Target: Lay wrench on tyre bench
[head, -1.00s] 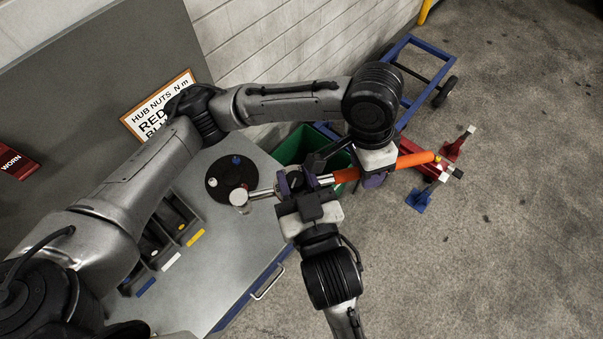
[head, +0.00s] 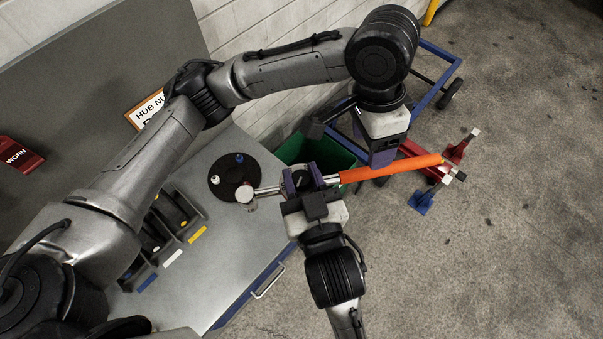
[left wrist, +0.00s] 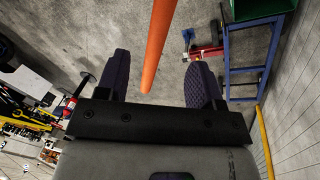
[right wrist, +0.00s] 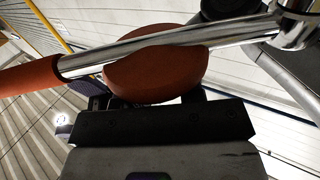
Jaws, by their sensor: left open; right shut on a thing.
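The wrench has a long orange handle (head: 400,166), a steel shaft and a round steel head (head: 245,194). My right gripper (head: 304,180) is shut on its shaft and holds it up, with the head end over the grey-topped bench (head: 235,250) and the handle pointing right over the floor. The shaft crosses the right wrist view (right wrist: 170,45). My left gripper (head: 384,160) is open, close above the handle in the head view. In the left wrist view the handle (left wrist: 157,45) shows between and beyond the spread fingers, apparently not gripped.
A black round disc (head: 222,178) with small coloured pieces lies on the bench near the wrench head. Open bins (head: 172,228) line its left side. A green bin (head: 320,150), a blue cart (head: 440,82) and a red jack (head: 452,160) stand beyond. The floor at right is clear.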

